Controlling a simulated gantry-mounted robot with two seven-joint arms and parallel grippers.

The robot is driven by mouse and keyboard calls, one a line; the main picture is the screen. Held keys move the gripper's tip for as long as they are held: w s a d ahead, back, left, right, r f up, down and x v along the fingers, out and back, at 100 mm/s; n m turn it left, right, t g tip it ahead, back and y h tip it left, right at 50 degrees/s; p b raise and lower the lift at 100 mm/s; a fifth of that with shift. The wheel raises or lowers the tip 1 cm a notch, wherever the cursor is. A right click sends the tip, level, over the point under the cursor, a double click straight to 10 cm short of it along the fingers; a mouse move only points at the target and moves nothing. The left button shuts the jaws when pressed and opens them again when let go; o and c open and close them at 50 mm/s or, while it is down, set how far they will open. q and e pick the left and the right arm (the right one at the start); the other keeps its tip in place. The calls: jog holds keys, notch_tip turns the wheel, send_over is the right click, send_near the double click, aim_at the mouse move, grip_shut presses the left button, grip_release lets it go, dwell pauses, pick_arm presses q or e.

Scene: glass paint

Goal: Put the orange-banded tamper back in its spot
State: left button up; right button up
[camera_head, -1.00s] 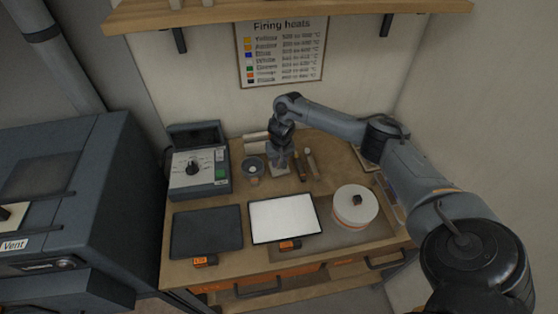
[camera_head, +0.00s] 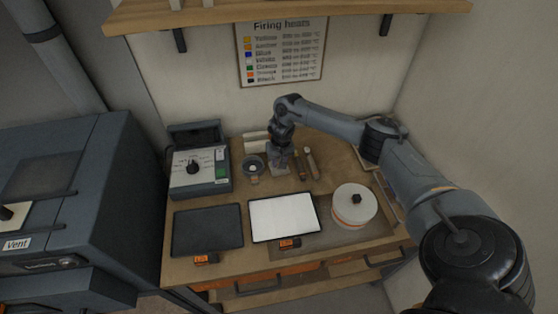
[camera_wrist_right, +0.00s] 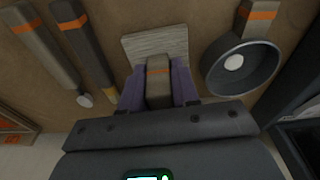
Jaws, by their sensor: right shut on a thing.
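My right gripper (camera_wrist_right: 158,92) is shut on the tamper (camera_wrist_right: 159,88), a grey-brown handle with an orange band between the purple fingers. A pale square plate (camera_wrist_right: 155,45) shows just beyond the handle; I cannot tell whether it is the tamper's foot or a pad on the bench. In the head view the right gripper (camera_head: 279,163) is low over the back of the bench, between a round dish tool and two long tools. The tamper is mostly hidden there. My left gripper is not in view.
Two orange-banded tools (camera_wrist_right: 84,45) lie on one side of the gripper, and a round dish with a banded handle (camera_wrist_right: 243,65) on the other. A control box (camera_head: 198,168), dark tray (camera_head: 207,230), white tray (camera_head: 284,217) and round white turntable (camera_head: 354,205) stand around the bench.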

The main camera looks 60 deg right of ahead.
jog(key=shift+f, duration=0.2)
dwell(0.3)
jog(key=o, duration=1)
